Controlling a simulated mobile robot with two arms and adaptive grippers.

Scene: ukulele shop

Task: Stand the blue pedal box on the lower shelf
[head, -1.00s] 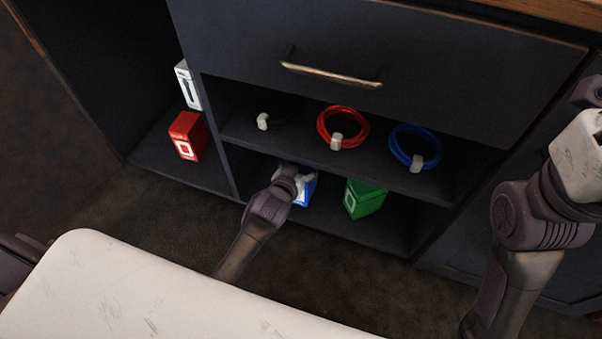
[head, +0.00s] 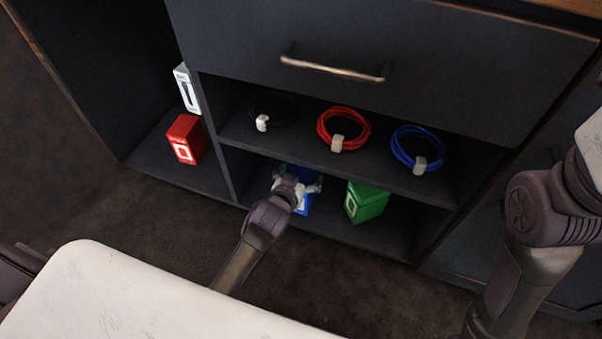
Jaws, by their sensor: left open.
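The blue pedal box (head: 306,204) stands on the lower shelf (head: 333,223) of the cabinet, left of the green box. My left gripper (head: 299,186) is at the blue box, its open fingers spread at the box's near side. My wrist and fingers hide much of the box, so I cannot tell whether they touch it. My right arm shows at the right edge, but its gripper is out of view.
A green box (head: 367,201) stands close on the right. Above are black (head: 275,110), red (head: 343,127) and blue (head: 417,148) cable coils on the upper shelf. A red box (head: 186,139) and a white box (head: 186,90) are in the left bay.

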